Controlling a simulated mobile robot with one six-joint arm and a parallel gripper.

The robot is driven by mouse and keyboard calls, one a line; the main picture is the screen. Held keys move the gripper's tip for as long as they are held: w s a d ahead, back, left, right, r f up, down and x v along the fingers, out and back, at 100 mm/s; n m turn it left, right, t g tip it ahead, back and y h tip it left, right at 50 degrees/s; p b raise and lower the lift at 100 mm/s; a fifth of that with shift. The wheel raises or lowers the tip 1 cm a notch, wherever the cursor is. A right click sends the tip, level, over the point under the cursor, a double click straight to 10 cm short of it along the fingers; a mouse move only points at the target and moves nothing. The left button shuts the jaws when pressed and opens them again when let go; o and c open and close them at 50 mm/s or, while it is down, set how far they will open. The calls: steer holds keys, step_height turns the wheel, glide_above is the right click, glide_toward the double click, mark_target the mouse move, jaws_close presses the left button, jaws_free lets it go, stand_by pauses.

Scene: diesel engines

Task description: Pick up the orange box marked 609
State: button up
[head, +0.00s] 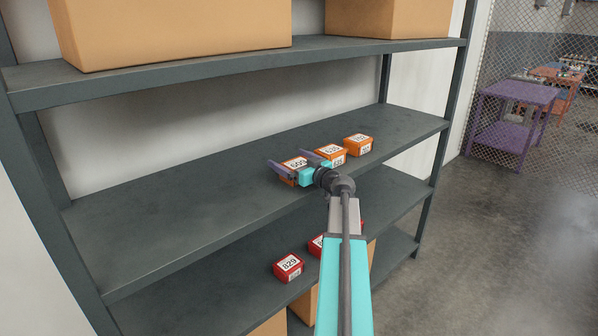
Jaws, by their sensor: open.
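Three small orange boxes with white labels stand in a row on the middle shelf in the head view. The leftmost orange box (294,163) has a label that looks like 609, though it is small and partly covered. My gripper (286,158) is open, with its purple fingers spread around this box, one at its left and one at its right. I cannot tell whether the fingers touch it. The gripper body hides the box's lower right part. The middle orange box (331,151) is close to the right finger. The right orange box (358,144) stands farther along.
The dark shelf (180,215) is bare to the left of the orange boxes. Red boxes sit on the shelf below, one marked 829 (288,267). Large cardboard boxes (180,30) stand on the shelf above. A purple table (512,95) is behind the mesh at right.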

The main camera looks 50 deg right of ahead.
steer(key=c, duration=1.3)
steer(key=shift+c, duration=0.2)
steer(key=shift+r, duration=0.2)
steer(key=shift+r, duration=1.2)
steer(key=s+r+b, duration=0.2)
steer(key=s+b, duration=0.1)
steer(key=s, duration=1.3)
steer(key=shift+d+r, duration=0.15)
steer(key=shift+d, duration=0.2)
